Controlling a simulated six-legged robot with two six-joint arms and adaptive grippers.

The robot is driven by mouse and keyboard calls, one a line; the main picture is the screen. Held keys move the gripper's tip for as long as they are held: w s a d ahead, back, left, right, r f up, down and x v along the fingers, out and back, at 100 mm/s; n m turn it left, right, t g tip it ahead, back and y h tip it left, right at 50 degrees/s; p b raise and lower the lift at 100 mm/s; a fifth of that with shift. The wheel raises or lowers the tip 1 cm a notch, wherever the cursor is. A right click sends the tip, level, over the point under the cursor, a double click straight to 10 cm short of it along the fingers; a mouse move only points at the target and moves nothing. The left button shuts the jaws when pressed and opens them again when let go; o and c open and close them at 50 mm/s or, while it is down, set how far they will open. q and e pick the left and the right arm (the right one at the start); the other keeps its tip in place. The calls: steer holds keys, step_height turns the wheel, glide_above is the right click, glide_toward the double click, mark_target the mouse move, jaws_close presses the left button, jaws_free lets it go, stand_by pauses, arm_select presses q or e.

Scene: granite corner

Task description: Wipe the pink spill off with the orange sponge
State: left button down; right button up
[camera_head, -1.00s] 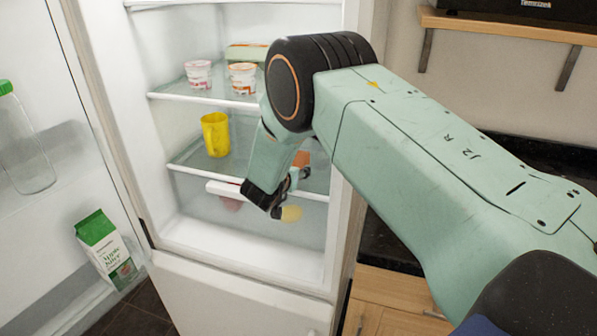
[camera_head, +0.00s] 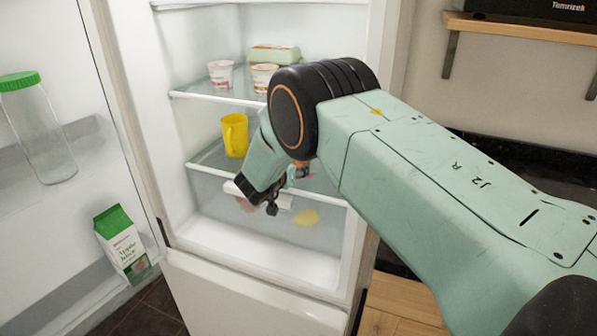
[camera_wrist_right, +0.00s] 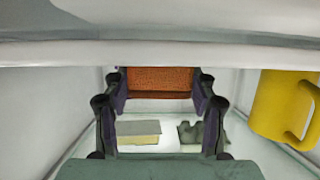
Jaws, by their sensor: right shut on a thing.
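My right gripper (camera_wrist_right: 160,92) is shut on the orange sponge (camera_wrist_right: 158,78), which spans between its fingers in the right wrist view. In the head view the right gripper is inside the open fridge, in front of the middle glass shelf (camera_head: 213,158), with only a bit of orange showing behind it. A small pinkish patch (camera_head: 312,176) on that shelf, just right of the gripper, may be the pink spill; my arm hides part of this area. I cannot tell whether the sponge touches the shelf. My left gripper is not in view.
A yellow mug (camera_head: 235,135) stands on the same shelf, close to the gripper's side in the right wrist view (camera_wrist_right: 282,105). Yogurt cups (camera_head: 221,73) and an egg carton (camera_head: 273,54) sit above. A clear drawer (camera_head: 325,212) is below. The door holds a juice carton (camera_head: 121,243) and bottle (camera_head: 38,128).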

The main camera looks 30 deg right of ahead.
steer(key=shift+w+a+f+b, duration=0.1)
steer(key=shift+w+a+b, duration=0.75)
steer(key=shift+w+a, duration=0.65)
steer(key=shift+s+d+p, duration=0.45)
steer(key=shift+d+p, duration=0.1)
steer(key=shift+p, duration=0.15)
steer(key=shift+s+d+p, duration=0.4)
steer(key=shift+s+p, duration=0.05)
steer(key=shift+s, duration=0.05)
steer(key=shift+s+d, duration=0.3)
steer(key=shift+d, duration=0.05)
steer(key=shift+s+d+p, duration=0.5)
steer(key=shift+s+p, duration=0.15)
steer(key=shift+p, duration=0.15)
steer(key=shift+s+d+f+p, duration=0.1)
steer(key=shift+s+d+p, duration=0.2)
steer(key=shift+s+d, duration=0.3)
steer(key=shift+s+d+p, duration=0.4)
steer(key=shift+s+p, duration=0.2)
steer(key=shift+s, duration=0.1)
steer(key=shift+s+d+p, duration=0.3)
steer(key=shift+s+d, duration=0.25)
steer(key=shift+d, duration=0.05)
